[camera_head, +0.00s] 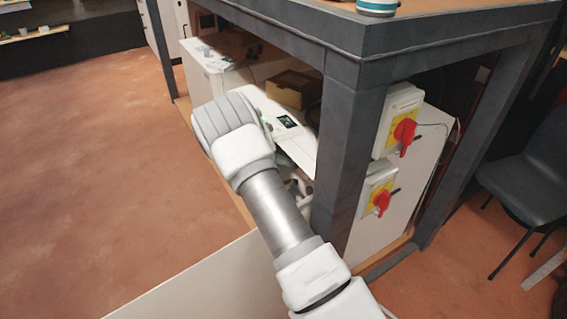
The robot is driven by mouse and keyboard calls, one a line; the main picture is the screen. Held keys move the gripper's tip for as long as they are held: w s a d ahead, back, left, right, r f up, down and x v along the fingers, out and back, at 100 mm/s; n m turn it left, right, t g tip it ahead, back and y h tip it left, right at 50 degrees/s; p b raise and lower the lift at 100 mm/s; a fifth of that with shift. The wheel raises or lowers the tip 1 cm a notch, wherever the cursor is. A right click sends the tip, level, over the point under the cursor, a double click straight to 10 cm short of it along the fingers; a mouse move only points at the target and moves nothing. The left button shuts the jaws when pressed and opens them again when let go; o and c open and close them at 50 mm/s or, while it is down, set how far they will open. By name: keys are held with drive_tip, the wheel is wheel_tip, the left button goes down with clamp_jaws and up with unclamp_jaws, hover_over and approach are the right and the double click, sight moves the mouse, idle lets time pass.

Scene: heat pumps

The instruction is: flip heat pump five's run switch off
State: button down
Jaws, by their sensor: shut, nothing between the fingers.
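Two pale switch boxes are mounted one above the other near the dark frame post. The upper box has a red switch handle (404,133) on a yellow plate. The lower box has a red switch handle (381,202) on a yellow plate. Both red handles look tilted. I cannot read any number, so I cannot tell which belongs to heat pump five, or its on or off setting. My arm reaches up from the bottom and bends left of the post, apart from both switches in the picture. My gripper's fingers do not show.
A dark post (345,150) of the bench frame stands between my arm and the switches. White units and a brown cardboard box (293,90) sit under the bench. A dark chair (535,160) stands at right. The reddish floor (90,150) at left is clear.

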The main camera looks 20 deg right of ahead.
drive_tip(key=shift+d+r, duration=0.1)
drive_tip(key=shift+d, duration=0.2)
drive_tip(key=shift+r+p, duration=0.2)
drive_tip(key=shift+p, duration=0.2)
drive_tip(key=shift+r+p, duration=0.45)
drive_tip(key=shift+r, duration=0.2)
drive_tip(key=p+v, duration=0.3)
drive_tip(key=v, duration=1)
